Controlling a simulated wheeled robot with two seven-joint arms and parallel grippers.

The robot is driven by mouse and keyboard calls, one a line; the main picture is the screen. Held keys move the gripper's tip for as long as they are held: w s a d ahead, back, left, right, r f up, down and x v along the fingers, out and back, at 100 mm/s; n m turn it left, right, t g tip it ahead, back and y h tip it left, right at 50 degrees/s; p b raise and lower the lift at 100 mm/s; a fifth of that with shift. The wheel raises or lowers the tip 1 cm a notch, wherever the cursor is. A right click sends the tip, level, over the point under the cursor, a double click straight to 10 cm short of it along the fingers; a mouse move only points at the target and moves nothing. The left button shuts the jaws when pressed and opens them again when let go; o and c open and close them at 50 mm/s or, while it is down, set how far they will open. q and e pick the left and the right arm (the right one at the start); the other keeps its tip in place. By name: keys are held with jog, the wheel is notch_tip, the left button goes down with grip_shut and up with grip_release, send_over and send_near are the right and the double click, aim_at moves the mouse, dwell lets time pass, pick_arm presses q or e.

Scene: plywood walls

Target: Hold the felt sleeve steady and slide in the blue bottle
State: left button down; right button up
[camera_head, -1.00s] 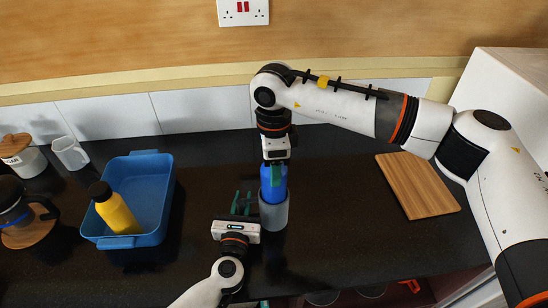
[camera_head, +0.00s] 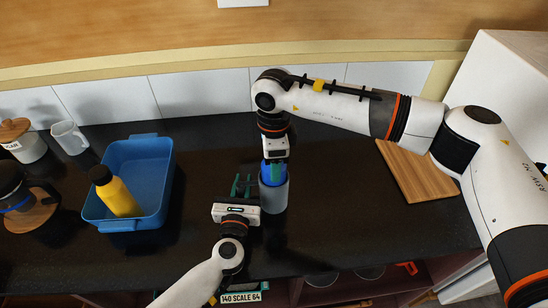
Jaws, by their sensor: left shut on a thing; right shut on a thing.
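The grey felt sleeve (camera_head: 273,197) stands upright on the dark counter near the middle. My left gripper (camera_head: 250,188) reaches in from the front and is shut on the sleeve from its left side. The blue bottle (camera_head: 272,175) is upright, with its lower part inside the sleeve and hidden by it. My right gripper (camera_head: 275,160) comes down from above and is shut on the top of the bottle. The fingertips of both grippers are partly hidden.
A blue tray (camera_head: 165,180) with a yellow bottle (camera_head: 119,195) stands to the left. A white mug (camera_head: 69,137), a lidded jar (camera_head: 24,146) and a coffee pot (camera_head: 15,196) are at the far left. A wooden board (camera_head: 414,172) lies to the right.

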jog(key=o, duration=1.7)
jog(key=shift+r, duration=4.05)
pick_arm(q)
jog(key=c, duration=1.2)
grip_release()
